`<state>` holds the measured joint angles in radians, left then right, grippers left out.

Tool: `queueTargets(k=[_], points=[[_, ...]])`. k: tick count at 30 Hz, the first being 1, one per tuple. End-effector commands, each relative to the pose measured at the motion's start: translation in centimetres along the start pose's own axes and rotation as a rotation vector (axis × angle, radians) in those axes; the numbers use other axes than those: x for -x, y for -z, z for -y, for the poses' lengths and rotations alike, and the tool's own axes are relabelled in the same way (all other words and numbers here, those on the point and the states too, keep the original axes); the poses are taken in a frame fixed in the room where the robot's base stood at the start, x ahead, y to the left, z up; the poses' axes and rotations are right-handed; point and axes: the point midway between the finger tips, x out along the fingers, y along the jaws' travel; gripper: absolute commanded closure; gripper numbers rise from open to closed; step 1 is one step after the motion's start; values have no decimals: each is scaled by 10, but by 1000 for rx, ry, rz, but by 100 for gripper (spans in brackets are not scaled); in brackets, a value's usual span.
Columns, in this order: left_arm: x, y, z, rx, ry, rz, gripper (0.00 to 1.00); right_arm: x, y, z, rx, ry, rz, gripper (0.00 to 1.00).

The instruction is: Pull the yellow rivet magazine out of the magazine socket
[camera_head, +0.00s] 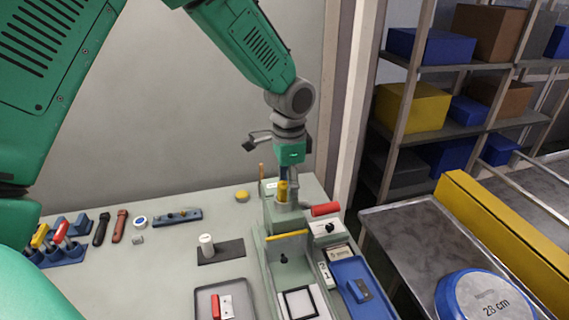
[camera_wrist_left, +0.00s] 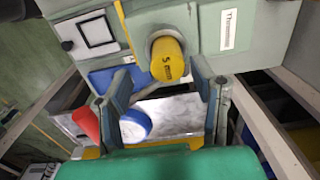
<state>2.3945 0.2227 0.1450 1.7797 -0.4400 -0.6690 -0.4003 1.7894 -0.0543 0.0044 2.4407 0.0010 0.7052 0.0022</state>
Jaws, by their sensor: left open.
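The yellow rivet magazine (camera_head: 283,191) stands upright in the magazine socket (camera_head: 287,205), on the back part of the grey-green bench fixture. The left wrist view shows its round yellow end (camera_wrist_left: 168,62), marked with dark print, sticking out of the grey socket collar (camera_wrist_left: 160,22). My left gripper (camera_head: 286,178) is above the magazine, pointing down at it. Its two fingers (camera_wrist_left: 161,82) are open, one on each side of the magazine's end. Gaps show between the fingers and the magazine in the wrist view. My right gripper is in neither view.
A blue tray (camera_head: 359,286) and a grey tray (camera_head: 223,299) flank the fixture.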

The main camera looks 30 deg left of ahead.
Motion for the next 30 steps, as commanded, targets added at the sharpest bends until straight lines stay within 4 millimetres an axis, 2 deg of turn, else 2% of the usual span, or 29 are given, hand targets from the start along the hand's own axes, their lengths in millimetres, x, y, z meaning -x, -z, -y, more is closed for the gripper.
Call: queueTargets(k=[6,14,17,18,19,30], points=[[-17,-5,8,3,-7,-5,48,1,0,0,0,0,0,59],[-18,-5,6,3,-6,-5,48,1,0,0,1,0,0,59],[-17,-3,4,2,-4,-3,80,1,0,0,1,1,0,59],[-16,-2,4,2,-2,-2,94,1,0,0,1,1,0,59],[-16,-1,4,2,-1,-2,100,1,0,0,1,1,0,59],[-16,1,5,1,-3,-12,100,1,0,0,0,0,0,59]])
